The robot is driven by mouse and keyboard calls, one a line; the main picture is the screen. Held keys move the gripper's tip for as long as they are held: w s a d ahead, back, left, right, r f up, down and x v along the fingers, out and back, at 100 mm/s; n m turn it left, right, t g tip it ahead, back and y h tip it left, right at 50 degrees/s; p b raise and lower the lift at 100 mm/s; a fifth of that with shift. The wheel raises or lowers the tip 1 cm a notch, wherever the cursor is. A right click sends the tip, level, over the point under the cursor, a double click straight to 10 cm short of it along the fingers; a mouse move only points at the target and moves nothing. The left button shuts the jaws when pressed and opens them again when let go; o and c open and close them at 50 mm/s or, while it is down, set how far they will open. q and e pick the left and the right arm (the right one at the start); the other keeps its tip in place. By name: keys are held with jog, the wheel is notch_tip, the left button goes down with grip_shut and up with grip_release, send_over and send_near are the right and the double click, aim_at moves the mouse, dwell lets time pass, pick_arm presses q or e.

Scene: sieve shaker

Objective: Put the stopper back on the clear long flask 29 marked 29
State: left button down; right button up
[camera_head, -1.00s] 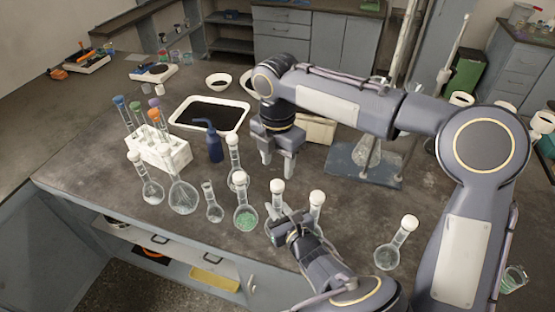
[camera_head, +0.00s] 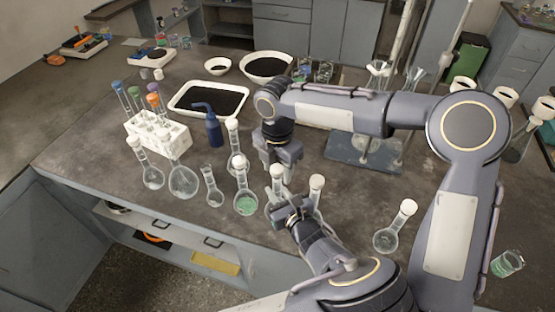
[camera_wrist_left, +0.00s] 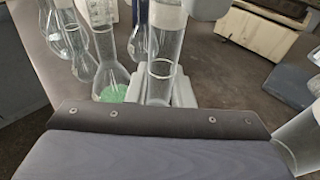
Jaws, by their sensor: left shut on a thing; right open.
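My left gripper (camera_head: 290,211) comes in from the bottom and is shut on a clear long-necked flask (camera_head: 270,207) near the table's front edge. In the left wrist view a clear glass neck (camera_wrist_left: 162,70) rises just beyond the gripper's dark palm. A white stopper top (camera_head: 277,170) shows above the flask in the head view. In the left wrist view a white rounded thing (camera_wrist_left: 206,8) is cut off at the top edge. My right gripper (camera_head: 281,165) is open, pointing down just behind that flask. No marking 29 is legible.
A green-filled flask (camera_head: 246,203), another stoppered flask (camera_head: 238,162) and a small open flask (camera_head: 212,195) stand to the left. One stoppered flask (camera_head: 317,186) stands close right, another (camera_head: 388,238) farther right. A white rack (camera_head: 172,140) and blue bottle (camera_head: 214,130) stand behind.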

jog(key=c, duration=1)
jog(key=m, duration=1.5)
jog(key=shift+f, duration=0.1)
jog(key=m, duration=0.5)
jog(key=o, duration=1.1)
